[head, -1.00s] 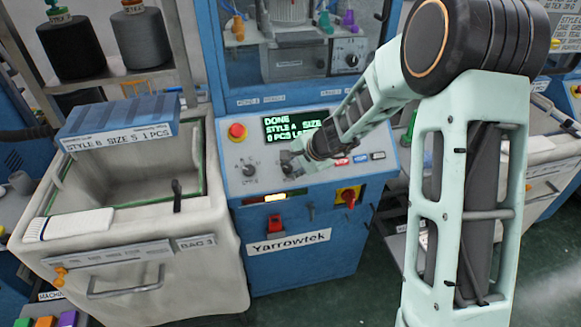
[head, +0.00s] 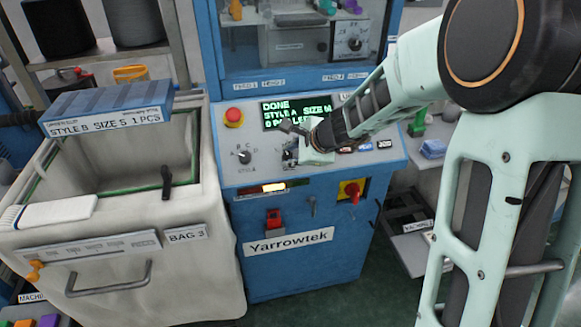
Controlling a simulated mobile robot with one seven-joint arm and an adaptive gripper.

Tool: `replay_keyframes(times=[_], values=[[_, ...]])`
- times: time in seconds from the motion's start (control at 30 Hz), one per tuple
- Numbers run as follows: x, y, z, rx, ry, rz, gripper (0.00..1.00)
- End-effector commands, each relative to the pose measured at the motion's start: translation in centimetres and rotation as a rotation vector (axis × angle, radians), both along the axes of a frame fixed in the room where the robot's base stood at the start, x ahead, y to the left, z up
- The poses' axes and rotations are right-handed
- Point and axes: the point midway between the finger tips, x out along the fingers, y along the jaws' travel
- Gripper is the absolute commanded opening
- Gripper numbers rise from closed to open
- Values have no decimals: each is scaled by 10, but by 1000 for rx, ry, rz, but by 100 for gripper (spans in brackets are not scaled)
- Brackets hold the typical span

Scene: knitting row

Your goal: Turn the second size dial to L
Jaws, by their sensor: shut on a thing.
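The blue Yarrowtek machine's sloped panel (head: 330,172) is in the middle of the head view. My gripper (head: 291,148) reaches in from the right and is shut on the size dial (head: 289,158), to the right of the style dial (head: 244,157). The gripper hides most of the size dial, so I cannot see its pointer or markings. The green-lettered display (head: 285,112) reads DONE and STYLE A, with what looks like SIZE M partly covered by my gripper and wrist.
A red emergency button (head: 233,117) is at the panel's upper left. Small buttons (head: 366,147) are to the right of my wrist. A red switch on a yellow plate (head: 352,190) is below. Bag 3 (head: 190,262) stands left with a blue box (head: 108,108) over it.

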Motion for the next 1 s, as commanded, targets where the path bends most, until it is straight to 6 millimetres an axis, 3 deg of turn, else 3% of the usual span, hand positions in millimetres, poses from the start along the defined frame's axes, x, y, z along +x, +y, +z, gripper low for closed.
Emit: replay_keyframes(times=[0.07, 1.0], values=[[0, 0, -7, 42, 9, -56, 0], [-4, 3, -4, 535, 155, -704, 0]])
